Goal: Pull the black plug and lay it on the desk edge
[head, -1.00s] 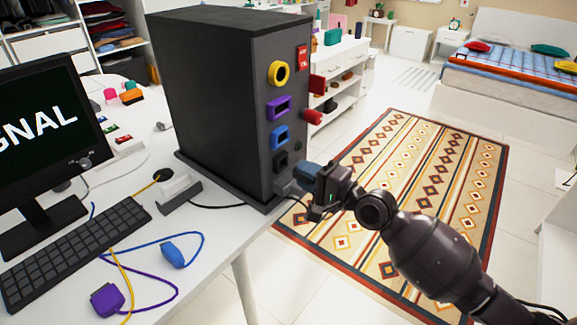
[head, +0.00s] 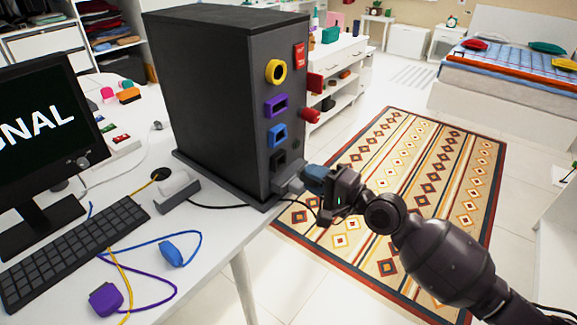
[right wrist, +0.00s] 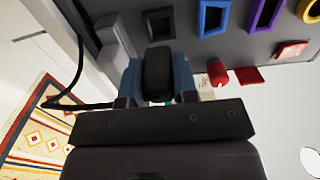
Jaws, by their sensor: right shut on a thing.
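The black plug (right wrist: 158,75) is between the blue fingertips of my right gripper (right wrist: 156,82) in the right wrist view. The gripper is shut on it. The plug's front faces the black socket (right wrist: 158,24), whose dark opening shows with a small gap before the plug. In the head view my right gripper (head: 316,180) is beside the lower front of the dark tower (head: 205,90), near its black socket (head: 279,160); the plug is hidden there by the fingers. The white desk (head: 215,240) extends left of the gripper. My left gripper is not in view.
Yellow (head: 276,71), purple (head: 276,105) and blue (head: 278,135) sockets sit above the black one. Blue (head: 172,254) and purple (head: 105,299) plugs lie on the desk by the keyboard (head: 70,250). A black cable (right wrist: 78,75) loops left of the gripper.

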